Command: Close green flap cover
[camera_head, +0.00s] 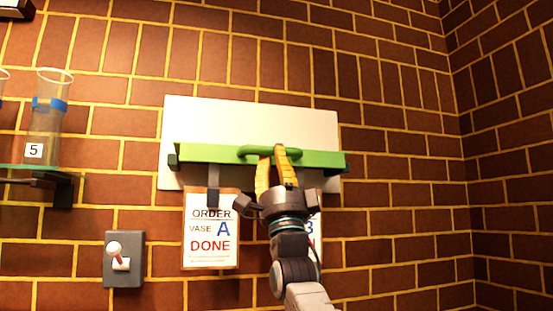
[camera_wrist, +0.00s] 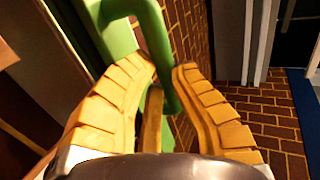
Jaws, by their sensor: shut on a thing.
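The green flap cover (camera_head: 215,154) shows as a narrow, wide green strip across a white wall panel (camera_head: 250,118), seen almost edge-on in the head view. Its green handle (camera_head: 256,149) sticks out at the middle. My gripper (camera_head: 272,152) has its yellow fingers at the handle and is shut on it. In the wrist view the handle (camera_wrist: 153,35) runs down between the two yellow fingers of my gripper (camera_wrist: 165,72). The fingers hide part of the handle.
An order card reading "VASE A DONE" (camera_head: 210,230) hangs below the flap, with a second card partly hidden behind my arm. A switch (camera_head: 122,260) is at lower left. A glass vase labelled 5 (camera_head: 47,120) stands on a shelf at left.

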